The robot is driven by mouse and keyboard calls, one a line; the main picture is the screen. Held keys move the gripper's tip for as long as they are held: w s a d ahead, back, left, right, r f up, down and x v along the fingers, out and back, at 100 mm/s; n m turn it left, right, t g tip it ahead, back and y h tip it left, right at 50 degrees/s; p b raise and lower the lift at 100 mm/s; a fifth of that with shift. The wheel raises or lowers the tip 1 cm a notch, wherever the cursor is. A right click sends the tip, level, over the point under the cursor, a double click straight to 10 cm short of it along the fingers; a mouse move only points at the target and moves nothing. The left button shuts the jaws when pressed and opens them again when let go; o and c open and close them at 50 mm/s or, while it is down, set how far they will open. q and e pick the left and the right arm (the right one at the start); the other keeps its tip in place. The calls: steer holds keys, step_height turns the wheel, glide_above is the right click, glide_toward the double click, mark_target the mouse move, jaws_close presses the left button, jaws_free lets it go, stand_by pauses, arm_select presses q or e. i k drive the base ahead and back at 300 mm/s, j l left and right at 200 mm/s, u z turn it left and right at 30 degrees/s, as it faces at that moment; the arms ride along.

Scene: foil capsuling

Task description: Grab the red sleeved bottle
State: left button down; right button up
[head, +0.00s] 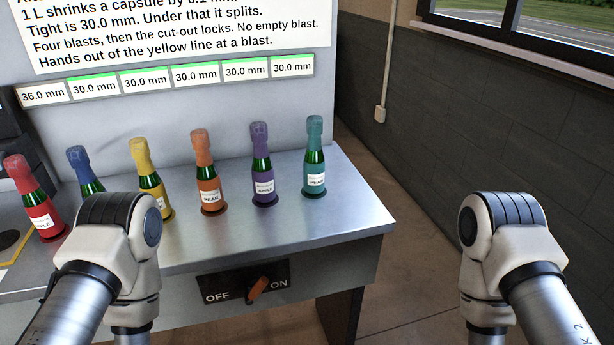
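The red sleeved bottle (36,200) stands upright at the far left of the row on the metal table. It has a red capsule over its neck, a green glass shoulder and a red lower part with a white label. Nothing holds it. My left arm's joint is to its right and nearer the camera, apart from it in the picture. My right arm is at the lower right, off the table. Neither gripper shows; both are below the picture or hidden behind my arms.
Blue (82,170), yellow (150,178), orange (207,172), purple (263,165) and teal (314,158) bottles stand rightward along the table (300,225). An OFF/ON switch (258,288) is on the table's front. A dark machine (12,125) stands at left. Readouts (170,80) show 36.0 mm leftmost, 30.0 mm elsewhere.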

mark_target(43, 214)
steer(key=u, duration=1.45)
